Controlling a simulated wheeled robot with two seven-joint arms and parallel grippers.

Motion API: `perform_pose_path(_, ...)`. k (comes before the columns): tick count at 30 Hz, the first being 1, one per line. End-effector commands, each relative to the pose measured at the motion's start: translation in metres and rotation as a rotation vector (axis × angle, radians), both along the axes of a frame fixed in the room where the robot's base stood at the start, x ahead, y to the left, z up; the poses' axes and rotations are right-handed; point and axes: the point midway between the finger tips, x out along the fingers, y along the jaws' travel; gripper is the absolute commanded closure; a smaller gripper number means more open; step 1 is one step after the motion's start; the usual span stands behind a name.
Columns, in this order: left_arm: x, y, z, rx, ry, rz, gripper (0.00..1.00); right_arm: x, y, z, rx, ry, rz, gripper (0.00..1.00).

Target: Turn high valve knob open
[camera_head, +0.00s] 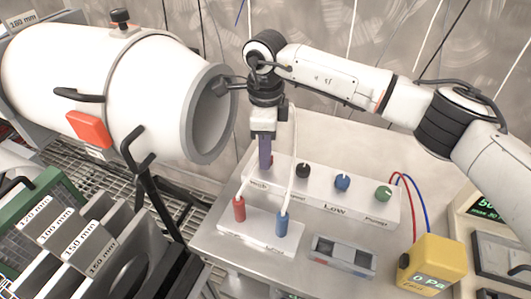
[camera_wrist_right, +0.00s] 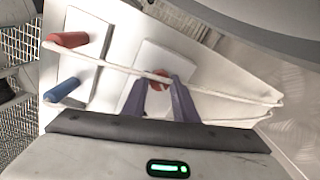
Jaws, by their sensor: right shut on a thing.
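A white valve panel (camera_head: 340,204) lies on the steel bench, with a row of knobs and the label "Low" readable on its front. My right gripper (camera_head: 265,164) points down at the panel's left end, its purple fingers closed on a red knob. In the right wrist view the red knob (camera_wrist_right: 158,79) shows between the two fingertips (camera_wrist_right: 160,88), partly hidden by them. The knob's turn angle cannot be made out. A black knob (camera_head: 303,170), a blue knob (camera_head: 342,182) and a green knob (camera_head: 383,193) stand to the right. My left gripper is not in view.
A front block (camera_head: 258,236) holds a red plug (camera_head: 239,208) and a blue plug (camera_head: 282,223) with white hoses passing close to my right gripper. A large white pipe (camera_head: 120,75) is at left. A yellow gauge (camera_head: 432,262) reads 0 Pa at right.

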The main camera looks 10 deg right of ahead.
Motion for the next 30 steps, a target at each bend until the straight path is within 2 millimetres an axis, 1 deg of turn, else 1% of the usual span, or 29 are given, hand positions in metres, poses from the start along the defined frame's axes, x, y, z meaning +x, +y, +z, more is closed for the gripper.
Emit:
perform_pose_path(18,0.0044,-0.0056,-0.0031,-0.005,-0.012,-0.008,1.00,0.0016,-0.0009,0.0012,0.000,-0.003,-0.579,0.96)
perform_pose_path(24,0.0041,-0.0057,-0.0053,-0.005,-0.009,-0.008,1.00,0.0019,-0.0012,0.0016,-0.001,-0.003,-0.731,0.96)
perform_pose_path(30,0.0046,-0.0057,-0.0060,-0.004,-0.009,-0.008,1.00,0.0018,-0.0013,0.0017,-0.001,-0.003,-0.837,0.96)
